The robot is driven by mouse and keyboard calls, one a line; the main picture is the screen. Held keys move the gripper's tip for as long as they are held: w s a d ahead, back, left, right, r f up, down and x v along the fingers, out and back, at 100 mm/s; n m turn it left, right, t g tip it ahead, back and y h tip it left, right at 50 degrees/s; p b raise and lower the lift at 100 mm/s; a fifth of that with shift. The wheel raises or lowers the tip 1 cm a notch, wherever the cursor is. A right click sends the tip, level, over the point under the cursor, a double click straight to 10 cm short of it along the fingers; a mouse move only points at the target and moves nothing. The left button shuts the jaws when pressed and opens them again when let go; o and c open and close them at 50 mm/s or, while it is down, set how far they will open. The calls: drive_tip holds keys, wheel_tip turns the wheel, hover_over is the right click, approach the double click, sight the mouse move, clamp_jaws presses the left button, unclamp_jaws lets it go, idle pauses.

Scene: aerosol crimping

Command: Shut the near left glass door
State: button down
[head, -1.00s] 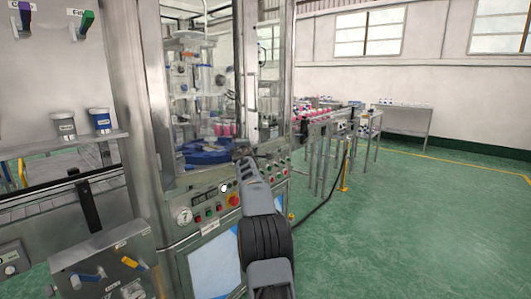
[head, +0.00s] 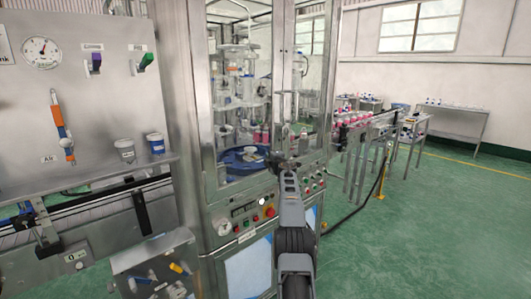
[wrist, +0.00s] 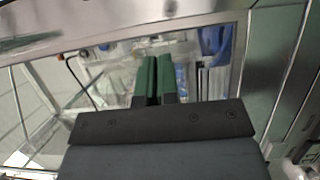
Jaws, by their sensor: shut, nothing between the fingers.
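The near left glass door (head: 240,75) appears as a tall clear pane in a metal frame on the front of the crimping machine. I cannot tell from this angle whether it is fully shut or ajar. My gripper (head: 278,160) is in front of the machine, at the lower edge of the glass. In the wrist view my gripper's green fingers (wrist: 154,80) are together and empty, in front of a metal-framed glass pane (wrist: 100,75). Whether the fingertips touch it is unclear. My arm hides part of the control panel.
The control panel (head: 242,212) with buttons and a gauge is below the glass. A blue round table (head: 238,168) is inside the machine. A filling station (head: 85,90) stands at left. A conveyor (head: 372,130) with bottles runs right. Green floor (head: 455,230) is clear at right.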

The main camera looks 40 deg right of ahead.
drive_tip(key=shift+w+a+r, duration=0.2)
drive_tip(key=shift+w+a, duration=0.15)
drive_tip(key=shift+a, duration=0.15)
drive_tip(key=shift+s+d+f, duration=0.1)
drive_tip(key=s+d+b, duration=0.1)
drive_tip(key=s+b, duration=0.8)
drive_tip(key=s, duration=0.5)
drive_tip(key=shift+s+d, duration=0.15)
drive_tip(key=shift+s, duration=0.1)
